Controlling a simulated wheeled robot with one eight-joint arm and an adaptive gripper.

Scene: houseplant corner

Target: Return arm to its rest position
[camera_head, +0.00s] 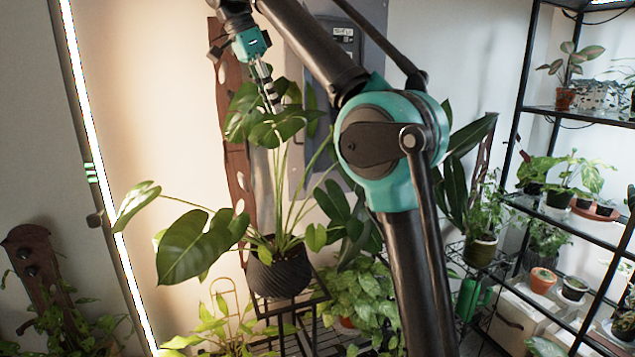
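My arm (392,140) rises from the bottom of the picture, bends at a large teal joint and reaches up and left to the top edge. Its end hangs down over a potted monstera (205,240). My gripper (268,90) points down among the plant's upper leaves, which it overlaps in the picture. I cannot tell whether it touches them. Its fingers show small and narrow, and I cannot tell whether they are open or hold anything. The monstera's dark ribbed pot (278,274) stands upright on a black wire stand (290,312).
A black shelf rack (575,115) with several potted plants stands at the right. More leafy plants (362,292) crowd behind and below my arm. A grey wall panel (345,40) is behind the arm. A bright light strip (98,170) runs down the left. Bare wall lies upper right.

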